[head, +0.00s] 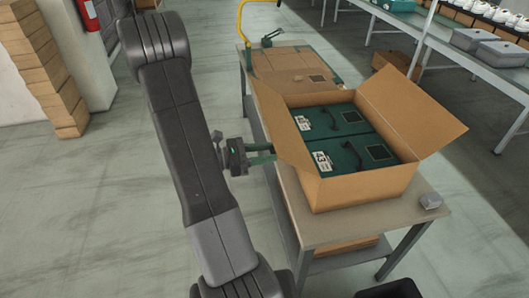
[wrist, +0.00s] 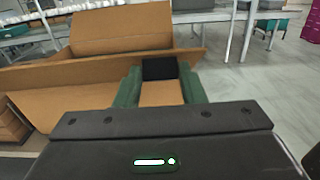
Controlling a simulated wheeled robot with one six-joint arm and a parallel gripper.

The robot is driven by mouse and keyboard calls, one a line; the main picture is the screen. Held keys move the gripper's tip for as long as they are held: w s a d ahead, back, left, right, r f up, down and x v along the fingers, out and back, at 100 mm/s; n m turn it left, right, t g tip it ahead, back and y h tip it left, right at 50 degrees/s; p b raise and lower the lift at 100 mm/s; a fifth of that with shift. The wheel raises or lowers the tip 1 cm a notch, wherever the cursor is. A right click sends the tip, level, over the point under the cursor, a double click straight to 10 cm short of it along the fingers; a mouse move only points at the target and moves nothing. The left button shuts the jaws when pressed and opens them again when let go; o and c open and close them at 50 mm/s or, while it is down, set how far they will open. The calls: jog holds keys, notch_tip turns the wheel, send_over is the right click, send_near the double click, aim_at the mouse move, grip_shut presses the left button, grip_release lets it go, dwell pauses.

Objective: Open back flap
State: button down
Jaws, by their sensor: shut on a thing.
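An open cardboard box (head: 365,191) stands on a table, with two green shoe boxes (head: 350,140) inside that have black handles and white labels. Its large right flap (head: 405,112) stands up and leans outward. Its left flap (head: 283,130) leans out toward my arm. My gripper (head: 268,154) is at this left flap, beside the box. In the wrist view, my green fingers (wrist: 160,92) are on either side of a strip of cardboard, shut on it. The far flap (wrist: 120,30) stands upright behind. The box's inside is hidden in the wrist view.
The grey table (head: 320,235) has a flat cardboard piece (head: 292,68) at its far end and a small grey object (head: 430,201) at its near right corner. Shelving with white shoes (head: 485,12) is at upper right. Stacked cartons (head: 35,70) stand at left. Floor left of the table is clear.

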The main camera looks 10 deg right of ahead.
aim_at(275, 145)
jog(key=shift+y, duration=0.6)
jog(key=d+r+p, duration=0.1)
jog(key=r, duration=0.1)
jog(key=d+r+p, duration=0.1)
jog(key=d+r, duration=0.1)
jog(key=shift+w+d+r, duration=0.1)
jog(key=shift+d+r, duration=0.15)
jog(key=c, duration=1)
grip_release()
jog(key=shift+o, duration=0.4)
jog(key=shift+a, duration=0.1)
jog(key=shift+a+f, duration=0.1)
jog(key=shift+a, duration=0.15)
jog(key=a+r+b, duration=0.1)
jog(key=a+b, duration=0.1)
jog(key=a, duration=1.1)
jog(key=shift+s+r, duration=0.25)
jog(key=shift+a, duration=0.1)
